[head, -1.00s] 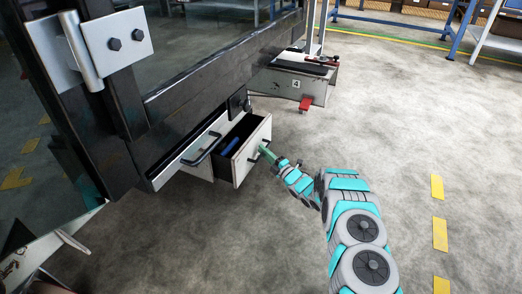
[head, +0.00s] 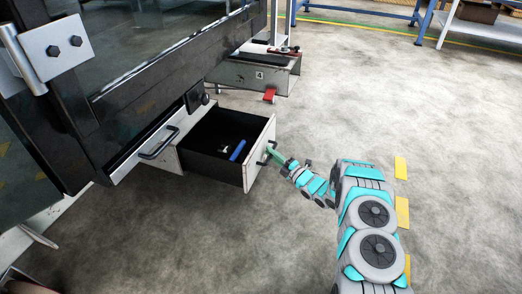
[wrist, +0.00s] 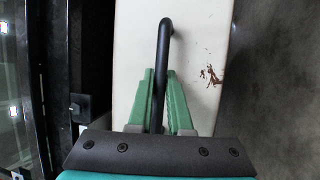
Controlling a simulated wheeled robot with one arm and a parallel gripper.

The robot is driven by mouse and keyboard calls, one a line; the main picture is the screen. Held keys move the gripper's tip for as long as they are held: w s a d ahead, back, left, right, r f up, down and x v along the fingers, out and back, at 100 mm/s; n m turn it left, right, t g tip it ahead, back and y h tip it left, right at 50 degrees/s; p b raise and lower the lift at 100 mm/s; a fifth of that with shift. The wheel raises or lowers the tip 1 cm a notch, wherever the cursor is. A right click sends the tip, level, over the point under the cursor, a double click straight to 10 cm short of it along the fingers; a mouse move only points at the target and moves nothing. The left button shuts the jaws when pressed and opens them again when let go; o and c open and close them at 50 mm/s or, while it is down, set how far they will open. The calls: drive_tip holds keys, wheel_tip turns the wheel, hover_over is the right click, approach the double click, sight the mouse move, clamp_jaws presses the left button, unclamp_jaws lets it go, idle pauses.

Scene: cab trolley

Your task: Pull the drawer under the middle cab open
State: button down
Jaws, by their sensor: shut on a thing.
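The drawer (head: 222,169) under the middle cab (head: 160,70) stands well out from its housing in the head view. Its front panel is off-white with chipped paint and also shows in the wrist view (wrist: 205,50). A blue object (head: 238,151) and a small white object (head: 223,147) lie inside it. My gripper (head: 271,152) is at the drawer front, at the black bar handle (wrist: 164,45). In the wrist view its green fingers (wrist: 161,100) stand on either side of the handle and are shut on it.
The concrete floor to the right is clear, with yellow marks (head: 401,168).

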drive_tip(key=s+d, duration=0.2)
drive_tip(key=d, duration=0.5)
drive_tip(key=s+d+p, duration=0.1)
drive_tip(key=s+d, duration=0.2)
drive_tip(key=d, duration=0.4)
drive_tip(key=shift+d, duration=0.15)
drive_tip(key=c, duration=1.1)
unclamp_jaws()
drive_tip(key=shift+s+d, duration=0.1)
drive_tip(key=shift+s, duration=0.05)
drive_tip(key=v, duration=0.7)
drive_tip(key=shift+s+d+f+p, duration=0.15)
drive_tip(key=shift+s+d+p, duration=0.05)
drive_tip(key=shift+p, duration=0.2)
drive_tip(key=shift+w, duration=0.1)
